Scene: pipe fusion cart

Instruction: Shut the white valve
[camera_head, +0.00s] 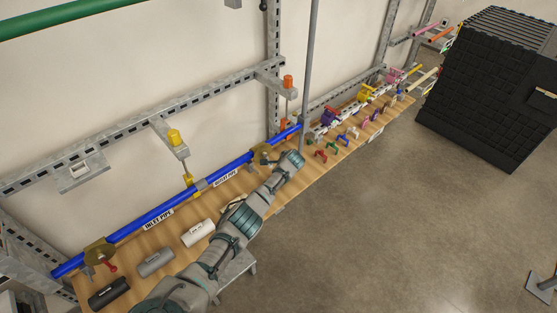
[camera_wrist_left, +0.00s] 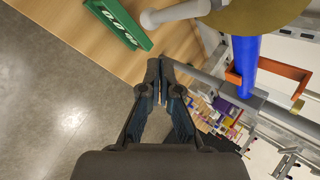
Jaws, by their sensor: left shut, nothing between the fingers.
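In the left wrist view, a pale white lever handle (camera_wrist_left: 178,13) sticks out from a round brass-coloured valve body (camera_wrist_left: 255,12) at the top edge. My left gripper (camera_wrist_left: 158,78) is shut and empty, its fingertips below the white handle and apart from it in the picture. In the head view, my left arm reaches across the bench, and a brass valve (camera_head: 263,153) on the blue pipe shows just behind it. The arm hides the white handle and my fingers there. My right gripper is not in view.
The blue pipe (camera_head: 165,212) runs along the wooden bench (camera_head: 180,232), with a red-handled valve (camera_head: 107,262) at its left end. White, grey and black cylinders lie in front.

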